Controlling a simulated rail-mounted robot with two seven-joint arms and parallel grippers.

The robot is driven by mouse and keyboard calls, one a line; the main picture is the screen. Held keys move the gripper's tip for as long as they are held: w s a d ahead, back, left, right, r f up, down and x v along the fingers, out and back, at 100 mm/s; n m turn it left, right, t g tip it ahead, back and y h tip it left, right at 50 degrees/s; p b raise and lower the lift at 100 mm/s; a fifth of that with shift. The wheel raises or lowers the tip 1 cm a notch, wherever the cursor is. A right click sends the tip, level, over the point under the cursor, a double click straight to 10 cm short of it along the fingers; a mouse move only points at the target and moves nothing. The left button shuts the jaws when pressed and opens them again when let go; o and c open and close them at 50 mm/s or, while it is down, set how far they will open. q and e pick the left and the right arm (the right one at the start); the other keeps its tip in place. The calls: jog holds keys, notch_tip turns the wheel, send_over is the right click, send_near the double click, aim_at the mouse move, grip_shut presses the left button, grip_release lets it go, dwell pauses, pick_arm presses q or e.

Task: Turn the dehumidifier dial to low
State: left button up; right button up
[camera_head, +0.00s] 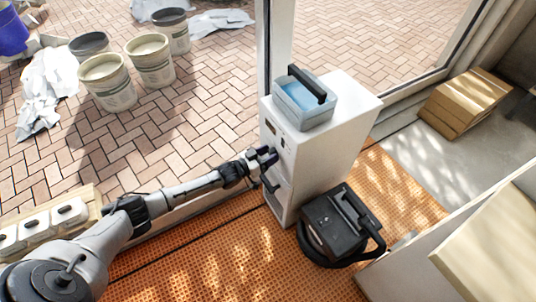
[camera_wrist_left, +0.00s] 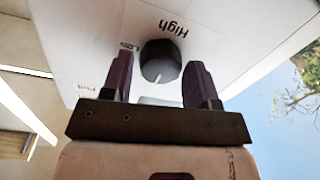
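The white dehumidifier (camera_head: 330,125) stands upright on the orange mat beside the door frame. Its dark round dial (camera_wrist_left: 160,62) shows in the left wrist view, with a pale mark near its lower edge in the picture. An upside-down "High" label (camera_wrist_left: 168,26) is above the dial, and a small label, seemingly "Low", is at its upper left. My left gripper (camera_head: 267,158) is at the dehumidifier's front face. In the wrist view its two purple fingers (camera_wrist_left: 160,82) are open, one on each side of the dial, with visible gaps. My right gripper is not in view.
Buckets (camera_head: 107,82) stand on the brick paving outside. Cardboard boxes (camera_head: 463,102) are at the right.

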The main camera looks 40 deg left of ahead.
pick_arm(q)
jog(key=c, duration=0.7)
jog(key=shift+o, duration=0.2)
jog(key=shift+m, duration=0.3)
jog(key=m+p, duration=0.1)
jog(key=m, duration=0.1)
jog(key=shift+m+p, duration=0.35)
jog(key=shift+m, duration=0.05)
jog(key=m, duration=0.3)
jog(key=shift+d+m+p, duration=0.1)
jog(key=shift+m+p, duration=0.3)
jog(key=m, duration=0.4)
jog(key=shift+f+m+h, duration=0.15)
jog(key=shift+m+h, duration=0.25)
jog(key=m, duration=0.6)
jog(key=shift+b, duration=0.35)
jog(key=shift+m, duration=0.3)
